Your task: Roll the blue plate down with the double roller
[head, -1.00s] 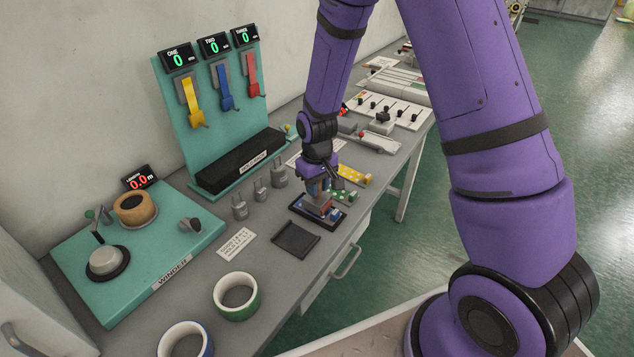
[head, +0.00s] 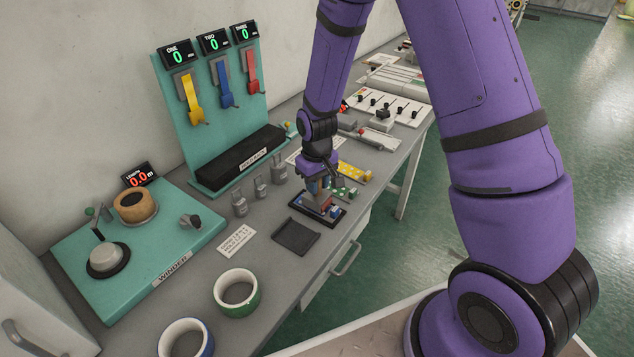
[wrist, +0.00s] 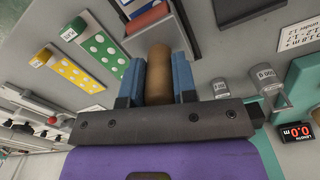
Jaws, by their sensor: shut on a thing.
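My gripper (head: 319,182) is above the small black tray (head: 299,208) near the table's front edge. Below the gripper, the tray holds blue parts (head: 308,200) and a red piece (head: 325,204). The red piece also shows beyond the handle in the wrist view (wrist: 147,18). I cannot tell which blue part is the blue plate, or whether the roller touches it.
Yellow (wrist: 80,70) and green (wrist: 103,54) dotted blocks lie beside the tray. A dark square pad (head: 296,237) is to its left, with several grey weights (head: 261,187) behind. The teal winder board (head: 140,270) and a green ring (head: 237,293) are farther left.

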